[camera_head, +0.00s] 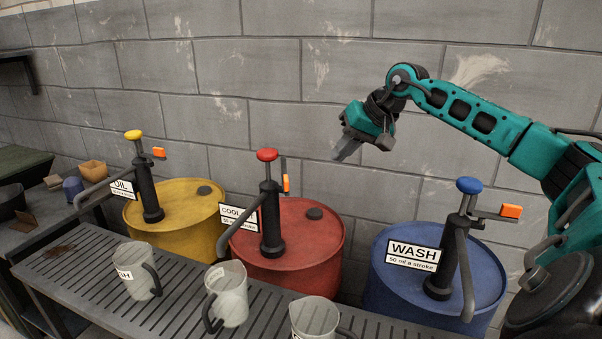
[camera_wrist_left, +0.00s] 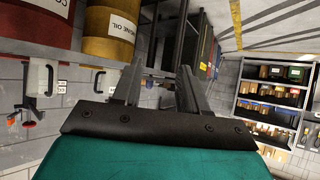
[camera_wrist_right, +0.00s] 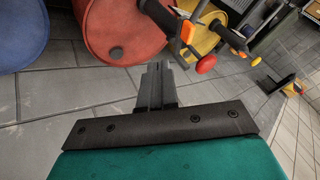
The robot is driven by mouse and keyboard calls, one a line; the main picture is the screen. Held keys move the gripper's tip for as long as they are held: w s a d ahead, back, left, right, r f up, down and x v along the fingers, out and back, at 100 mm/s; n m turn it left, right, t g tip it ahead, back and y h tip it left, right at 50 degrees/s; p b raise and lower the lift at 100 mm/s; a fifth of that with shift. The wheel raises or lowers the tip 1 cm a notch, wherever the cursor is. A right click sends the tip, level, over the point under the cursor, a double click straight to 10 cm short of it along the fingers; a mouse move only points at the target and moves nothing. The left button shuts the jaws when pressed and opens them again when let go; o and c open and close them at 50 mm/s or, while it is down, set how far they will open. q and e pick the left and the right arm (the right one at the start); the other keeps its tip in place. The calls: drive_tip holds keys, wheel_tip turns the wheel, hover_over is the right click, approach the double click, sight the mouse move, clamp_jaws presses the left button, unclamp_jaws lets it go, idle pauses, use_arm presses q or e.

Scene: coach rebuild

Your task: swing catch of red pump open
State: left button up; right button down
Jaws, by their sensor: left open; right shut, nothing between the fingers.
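The red pump (camera_head: 268,215) stands upright on the red drum (camera_head: 318,238), with a red knob and a label partly reading "COOL". Its orange catch (camera_head: 286,183) sits on a dark bar right of the column. The right wrist view shows the catch (camera_wrist_right: 187,32) near the red knob (camera_wrist_right: 206,64). My right gripper (camera_head: 347,149) is shut and empty, in the air right of the pump and apart from it; its fingers (camera_wrist_right: 156,86) show together in its wrist view. My left gripper (camera_wrist_left: 158,88) is open and empty, outside the head view.
A yellow drum (camera_head: 180,222) with a yellow-knobbed pump stands left. A blue drum (camera_head: 388,275) with a blue-knobbed pump stands right; its orange catch (camera_head: 511,211) points right. Several jugs stand on the slatted bench (camera_head: 95,285) in front. A block wall (camera_head: 270,75) is behind.

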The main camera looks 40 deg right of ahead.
sight(285, 175)
use_arm(q)
drive_tip(key=r+p, duration=0.1)
drive_tip(key=p, duration=0.1)
drive_tip(key=shift+s+a+r+p, duration=0.3)
drive_tip(key=shift+s+a+r, duration=0.05)
drive_tip(key=shift+s+a, duration=0.05)
use_arm(e)
drive_tip(key=w+a+f, duration=0.5)
drive_tip(key=w+f, duration=0.2)
drive_tip(key=shift+w+f, duration=0.2)
drive_tip(key=shift+w, duration=0.2)
use_arm(q)
drive_tip(key=shift+w, duration=0.15)
